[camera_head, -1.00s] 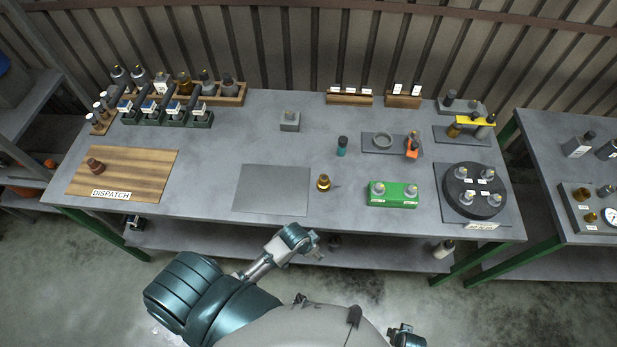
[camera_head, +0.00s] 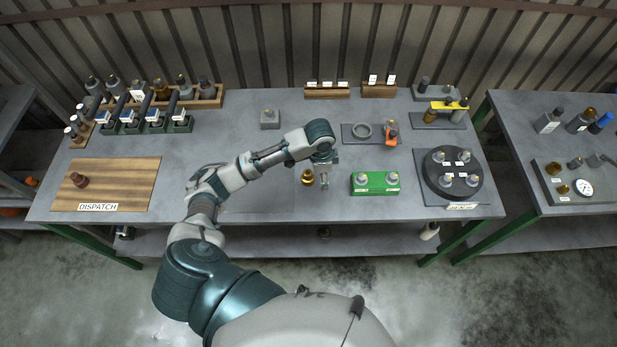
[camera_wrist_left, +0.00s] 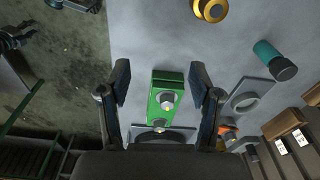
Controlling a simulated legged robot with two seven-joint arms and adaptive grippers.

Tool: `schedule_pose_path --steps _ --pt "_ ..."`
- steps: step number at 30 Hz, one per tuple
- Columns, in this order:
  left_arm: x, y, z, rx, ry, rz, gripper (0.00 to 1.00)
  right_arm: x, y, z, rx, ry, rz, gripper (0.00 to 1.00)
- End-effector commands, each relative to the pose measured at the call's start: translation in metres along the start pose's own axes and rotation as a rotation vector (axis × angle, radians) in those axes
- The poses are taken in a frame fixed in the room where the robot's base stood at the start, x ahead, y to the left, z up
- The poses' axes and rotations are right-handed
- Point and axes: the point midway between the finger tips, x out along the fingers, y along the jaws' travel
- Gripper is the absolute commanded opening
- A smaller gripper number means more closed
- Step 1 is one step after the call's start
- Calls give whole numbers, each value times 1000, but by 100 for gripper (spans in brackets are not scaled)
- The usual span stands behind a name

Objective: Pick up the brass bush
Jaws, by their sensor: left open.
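The brass bush (camera_head: 307,177), a small golden round part, stands on the grey table near the front middle. In the left wrist view the golden part (camera_wrist_left: 211,9) is at the top edge, partly cut off. My left gripper (camera_head: 324,179) is just right of it in the head view, pointing down and small there. In the left wrist view the left gripper's two fingers (camera_wrist_left: 159,78) are wide apart and empty, with the bush outside them. My right gripper is not in view.
A green block with grey-topped parts (camera_head: 375,184) stands right of the bush; it shows between the fingers (camera_wrist_left: 168,80). A grey ring (camera_head: 362,131) and a black round turntable (camera_head: 437,185) are further right.

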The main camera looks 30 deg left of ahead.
Motion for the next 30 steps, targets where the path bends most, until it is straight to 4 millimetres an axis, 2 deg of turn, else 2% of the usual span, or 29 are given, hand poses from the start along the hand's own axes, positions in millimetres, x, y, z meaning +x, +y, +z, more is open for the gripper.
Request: schedule_pose_path --steps 1,3,6,10,14,21,24,30 --pt "-21 -24 6 -9 -26 -11 64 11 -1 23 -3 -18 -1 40" --pt "-42 -44 14 -20 -51 -6 64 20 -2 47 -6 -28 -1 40" --pt "-64 -61 23 -36 -72 2 64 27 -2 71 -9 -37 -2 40" --pt "-70 -69 29 -45 -82 11 64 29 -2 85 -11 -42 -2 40" --pt "-48 -69 32 -46 -86 15 64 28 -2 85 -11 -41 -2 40" --pt "9 -67 34 -46 -85 14 64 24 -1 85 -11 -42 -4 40" --pt "27 -67 35 -46 -83 12 64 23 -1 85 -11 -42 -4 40" --pt "46 -68 38 -46 -80 11 64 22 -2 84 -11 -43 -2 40"
